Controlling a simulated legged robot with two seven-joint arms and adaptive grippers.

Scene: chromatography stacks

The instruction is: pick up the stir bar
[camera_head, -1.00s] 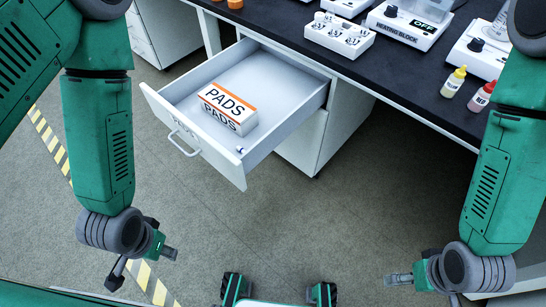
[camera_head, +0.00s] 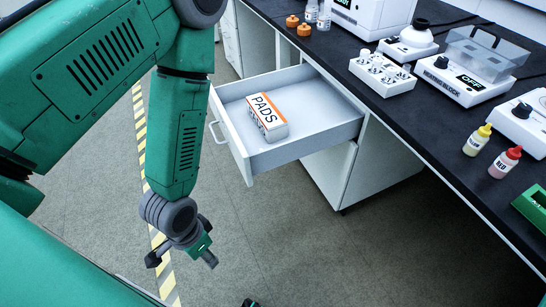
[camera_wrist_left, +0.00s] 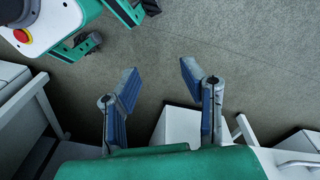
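I cannot make out the stir bar in either view now. An open white drawer (camera_head: 305,148) under the bench holds a white and orange PADS box (camera_head: 270,128). The drawer's near wall and front hide part of its floor. My left gripper (camera_head: 207,256) hangs low over the floor in the head view, in front of and below the drawer, apart from it. In the left wrist view my left gripper (camera_wrist_left: 158,80) has its two blue-grey fingers spread, with nothing between them.
The black bench top (camera_head: 440,125) carries a heating block (camera_head: 465,78), a white rack (camera_head: 382,75), a yellow bottle (camera_head: 476,140) and a red bottle (camera_head: 504,162). A striped line (camera_head: 141,130) runs along the floor. The floor before the drawer is clear.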

